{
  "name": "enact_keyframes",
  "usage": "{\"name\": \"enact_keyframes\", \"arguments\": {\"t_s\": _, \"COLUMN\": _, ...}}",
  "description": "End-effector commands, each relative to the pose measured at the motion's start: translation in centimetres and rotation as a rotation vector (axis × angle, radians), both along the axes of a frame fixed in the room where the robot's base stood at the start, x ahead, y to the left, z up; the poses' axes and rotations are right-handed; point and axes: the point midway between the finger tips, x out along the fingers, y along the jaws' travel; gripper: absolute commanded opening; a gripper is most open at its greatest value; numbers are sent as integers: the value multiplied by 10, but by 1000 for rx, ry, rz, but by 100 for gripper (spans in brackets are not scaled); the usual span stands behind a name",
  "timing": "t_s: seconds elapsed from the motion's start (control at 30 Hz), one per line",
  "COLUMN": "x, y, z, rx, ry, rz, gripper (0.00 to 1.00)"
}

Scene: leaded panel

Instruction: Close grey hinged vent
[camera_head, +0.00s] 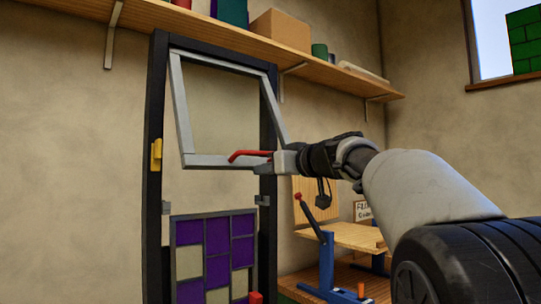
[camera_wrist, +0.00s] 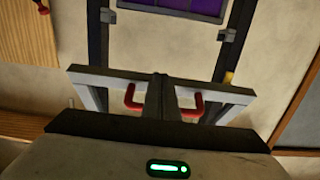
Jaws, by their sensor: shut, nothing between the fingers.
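The grey hinged vent (camera_head: 180,105) hangs in the upper part of a dark upright frame (camera_head: 154,200). Its bottom rail is swung out from the frame, so it stands open. A red handle (camera_head: 248,155) sits on the bottom rail. My gripper (camera_head: 280,160) is at the right part of that rail, beside the handle. In the wrist view, my shut fingers (camera_wrist: 160,98) lie across the middle of the red handle (camera_wrist: 190,108), with its ends showing on both sides. The vent's rail (camera_wrist: 225,91) is close behind. Whether the fingers touch it cannot be told.
A purple and cream leaded panel (camera_head: 215,248) fills the frame below. A yellow piece (camera_head: 156,153) is on the left post. A shelf (camera_head: 230,35) with boxes runs above. A wooden bench (camera_head: 355,236) with blue legs stands at the right.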

Motion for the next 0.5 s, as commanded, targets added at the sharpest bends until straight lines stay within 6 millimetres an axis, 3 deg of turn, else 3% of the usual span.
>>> {"name": "enact_keyframes", "arguments": {"t_s": 0.03, "x": 21, "y": 10, "z": -14, "rx": -2, "ry": 7, "rz": 3, "gripper": 0}}
{"name": "enact_keyframes", "arguments": {"t_s": 0.2, "x": 69, "y": 39, "z": -36, "rx": -1, "ry": 5, "rz": 3, "gripper": 0}}
{"name": "enact_keyframes", "arguments": {"t_s": 0.5, "x": 121, "y": 76, "z": -53, "rx": -1, "ry": 2, "rz": 1, "gripper": 0}}
